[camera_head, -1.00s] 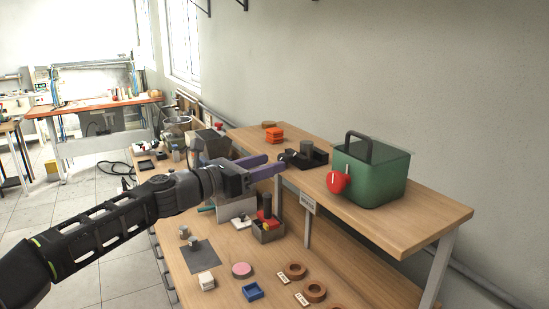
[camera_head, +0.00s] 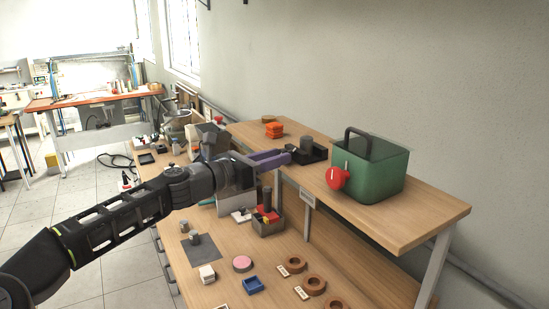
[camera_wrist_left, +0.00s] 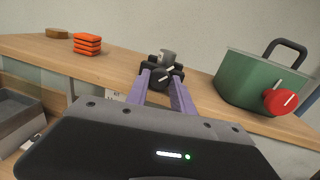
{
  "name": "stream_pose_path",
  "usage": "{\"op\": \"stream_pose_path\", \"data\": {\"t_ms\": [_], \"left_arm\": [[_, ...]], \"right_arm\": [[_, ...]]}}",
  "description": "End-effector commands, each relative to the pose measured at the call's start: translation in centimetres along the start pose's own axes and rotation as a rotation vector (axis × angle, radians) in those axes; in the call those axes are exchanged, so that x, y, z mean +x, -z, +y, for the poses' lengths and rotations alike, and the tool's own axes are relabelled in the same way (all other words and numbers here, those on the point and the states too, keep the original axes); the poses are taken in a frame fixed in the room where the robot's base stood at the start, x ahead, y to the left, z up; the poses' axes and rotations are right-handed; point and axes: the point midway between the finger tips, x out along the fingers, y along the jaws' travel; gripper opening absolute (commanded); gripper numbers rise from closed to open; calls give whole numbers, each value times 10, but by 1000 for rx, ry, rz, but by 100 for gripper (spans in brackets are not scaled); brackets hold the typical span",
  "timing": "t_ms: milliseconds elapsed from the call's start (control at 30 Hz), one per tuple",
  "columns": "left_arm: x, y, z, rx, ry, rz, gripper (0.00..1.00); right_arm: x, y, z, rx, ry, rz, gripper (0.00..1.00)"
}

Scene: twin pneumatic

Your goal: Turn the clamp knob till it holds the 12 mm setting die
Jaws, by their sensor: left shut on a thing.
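The black clamp (camera_head: 318,154) stands on the raised wooden shelf with the grey cylindrical setting die (camera_head: 306,143) upright in it. The die also shows in the wrist view (camera_wrist_left: 168,56), behind the clamp's black knob (camera_wrist_left: 165,77), which has a white line on its face. My left gripper (camera_head: 287,156) has purple fingers and points level at the clamp. In the wrist view its fingertips (camera_wrist_left: 162,76) are on both sides of the knob, shut on it. Whether the clamp jaws touch the die cannot be told. My right gripper is not in view.
A green box (camera_head: 378,172) with a black handle and a red knob (camera_head: 337,177) stands right of the clamp. Orange stacked blocks (camera_head: 274,130) stand farther left on the shelf. Below are a small grey bin (camera_head: 268,226), a blue tray (camera_head: 253,286) and several brown rings.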

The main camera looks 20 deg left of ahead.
Motion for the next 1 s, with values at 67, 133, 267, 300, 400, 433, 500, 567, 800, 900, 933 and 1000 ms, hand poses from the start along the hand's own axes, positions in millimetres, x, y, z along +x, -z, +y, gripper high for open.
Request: {"op": "stream_pose_path", "data": {"t_ms": [67, 133, 267, 300, 400, 433, 500, 567, 800, 900, 933, 1000], "left_arm": [[0, 0, 0, 0, -1, 0, 9], [0, 0, 1, 0, -1, 0, 3], [0, 0, 1, 0, -2, 0, 0], [0, 0, 1, 0, -2, 0, 0], [0, 1, 1, 5, -2, -1, 0], [0, 2, 1, 11, -2, -2, 0], [0, 4, 1, 39, -1, -6, 0], [0, 6, 1, 79, -2, -13, 0], [0, 3, 1, 239, -2, -35, 0], [0, 0, 1, 249, -2, -36, 0], [0, 0, 1, 248, -2, -36, 0], [0, 0, 1, 247, -2, -36, 0]], "right_arm": [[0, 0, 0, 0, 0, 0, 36], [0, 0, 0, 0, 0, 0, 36], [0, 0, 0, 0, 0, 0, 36], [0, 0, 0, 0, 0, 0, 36], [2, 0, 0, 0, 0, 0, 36], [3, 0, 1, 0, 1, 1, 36], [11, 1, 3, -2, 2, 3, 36], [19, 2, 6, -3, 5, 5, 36], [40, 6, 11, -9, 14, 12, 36], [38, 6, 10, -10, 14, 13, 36], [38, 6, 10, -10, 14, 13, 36], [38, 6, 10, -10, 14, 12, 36]]}}
